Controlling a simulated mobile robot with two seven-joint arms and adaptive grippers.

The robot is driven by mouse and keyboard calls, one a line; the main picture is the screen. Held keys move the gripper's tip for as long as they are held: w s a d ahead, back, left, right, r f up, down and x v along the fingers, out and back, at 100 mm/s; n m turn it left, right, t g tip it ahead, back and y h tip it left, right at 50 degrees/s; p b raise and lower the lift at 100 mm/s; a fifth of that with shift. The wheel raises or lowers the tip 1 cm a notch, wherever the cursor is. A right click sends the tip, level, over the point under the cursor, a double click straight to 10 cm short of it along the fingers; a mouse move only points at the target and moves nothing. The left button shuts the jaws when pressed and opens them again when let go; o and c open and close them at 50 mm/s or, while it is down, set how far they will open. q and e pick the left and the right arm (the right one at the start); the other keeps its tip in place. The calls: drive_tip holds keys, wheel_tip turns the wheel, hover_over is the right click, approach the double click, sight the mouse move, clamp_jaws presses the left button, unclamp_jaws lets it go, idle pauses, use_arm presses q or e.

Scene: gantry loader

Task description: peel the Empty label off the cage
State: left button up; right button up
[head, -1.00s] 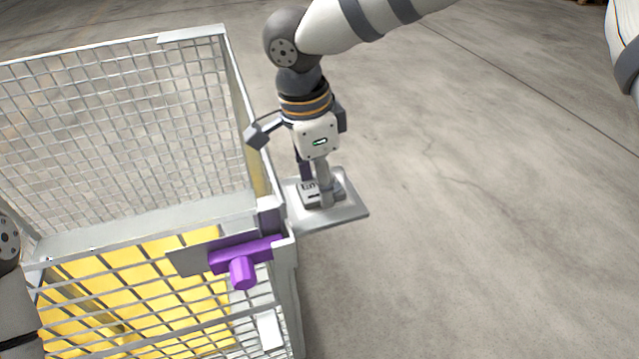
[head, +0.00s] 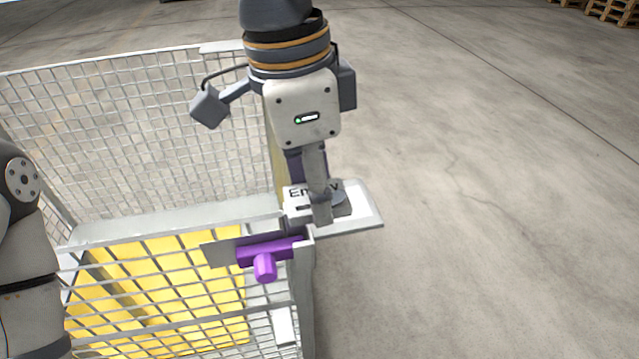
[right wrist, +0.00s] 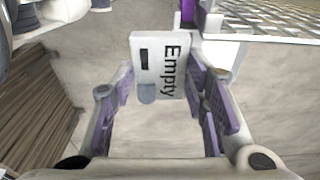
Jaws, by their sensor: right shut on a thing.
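The Empty label (head: 299,192) is a small white card with black lettering, partly covered by a finger in the head view. In the right wrist view the label (right wrist: 173,50) sits between the purple-padded fingers, its word readable sideways. My right gripper (head: 320,210) is shut on it, over the corner of the cage (head: 225,202). The right gripper (right wrist: 160,80) also shows in the wrist view. A grey plate (head: 367,212) is behind and beside the label at the cage corner. I cannot tell whether the label touches the plate. My left gripper is out of view.
A purple T-shaped handle (head: 265,252) sticks out just below the right gripper. Yellow contents (head: 170,300) lie inside the wire-mesh cage. The concrete floor (head: 500,220) to the right is clear. Wooden pallets (head: 612,12) stand far back.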

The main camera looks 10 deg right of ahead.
drive_tip(key=shift+r, duration=1.3)
